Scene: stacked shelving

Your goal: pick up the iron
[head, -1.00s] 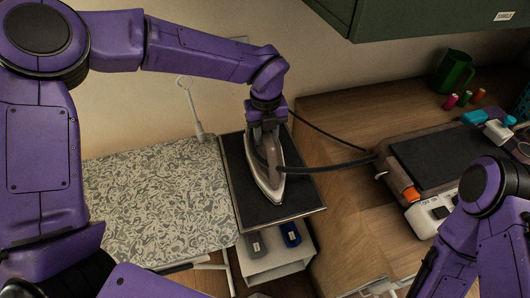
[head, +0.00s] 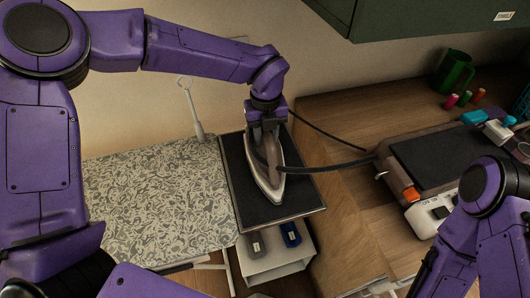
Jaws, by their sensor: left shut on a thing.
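The iron (head: 266,186) has a brown-grey body and a pale soleplate edge. It is on the dark rest pad (head: 298,193) at the end of the patterned ironing board (head: 160,200), its tip pointing toward me. My left gripper (head: 266,138) comes down from above and is shut on the iron at its rear. The gripper partly hides the handle, and I cannot tell whether the soleplate touches the pad. A dark cord (head: 325,168) runs from the iron to the right.
A wooden counter (head: 345,120) on the right holds a dark-topped case (head: 445,160), a green mug (head: 453,72) and several thread spools. A green cabinet (head: 425,15) overhangs it. A white shelf (head: 275,268) with small items sits below the pad. The ironing board is clear.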

